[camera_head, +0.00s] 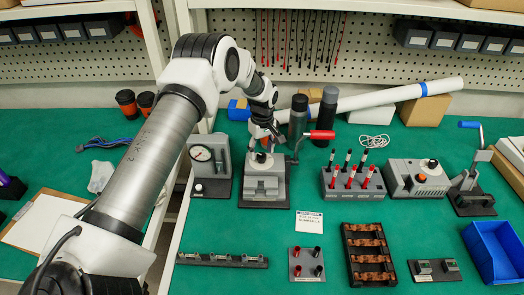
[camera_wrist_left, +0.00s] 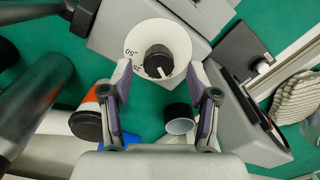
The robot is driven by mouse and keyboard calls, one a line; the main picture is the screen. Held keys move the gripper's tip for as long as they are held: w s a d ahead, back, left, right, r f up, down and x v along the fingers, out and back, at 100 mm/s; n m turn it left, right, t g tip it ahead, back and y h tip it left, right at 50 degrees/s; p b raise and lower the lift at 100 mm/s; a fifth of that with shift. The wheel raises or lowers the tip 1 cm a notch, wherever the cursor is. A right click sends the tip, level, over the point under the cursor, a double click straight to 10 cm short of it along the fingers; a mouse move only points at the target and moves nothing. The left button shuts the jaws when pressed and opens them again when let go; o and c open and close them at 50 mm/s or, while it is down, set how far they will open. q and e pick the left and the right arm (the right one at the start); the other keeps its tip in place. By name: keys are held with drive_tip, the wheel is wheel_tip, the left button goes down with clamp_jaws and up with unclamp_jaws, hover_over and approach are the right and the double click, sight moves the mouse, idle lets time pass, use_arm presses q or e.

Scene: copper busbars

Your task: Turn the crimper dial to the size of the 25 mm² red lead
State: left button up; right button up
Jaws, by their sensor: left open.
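The crimper (camera_head: 265,183) is a grey bench press with a red-handled lever, standing at the middle left of the green table. Its dial (camera_wrist_left: 143,34) shows in the left wrist view as a white disc with a black knob (camera_wrist_left: 158,60) and a white pointer mark. A "50" is readable at its left; the other marks are partly hidden. My left gripper (camera_wrist_left: 159,72) is open, with one finger on each side of the knob; contact cannot be told. It is above the crimper in the head view (camera_head: 264,134). Red and black leads (camera_head: 350,178) stand in a grey block; their sizes are unreadable.
A gauge box (camera_head: 210,165) stands close left of the crimper. Black bottles (camera_head: 298,115) stand behind it, and the red lever handle (camera_head: 320,134) sticks out right. A small printed card (camera_head: 308,222) lies in front, too small to read. A box with a knob (camera_head: 418,180) stands right.

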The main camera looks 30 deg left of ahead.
use_arm(q)
drive_tip(key=shift+w+f, duration=0.25)
drive_tip(key=shift+f, duration=0.7)
drive_tip(key=shift+s+r, duration=0.2)
drive_tip(key=shift+s, duration=0.1)
drive_tip(key=c, duration=0.4)
clamp_jaws()
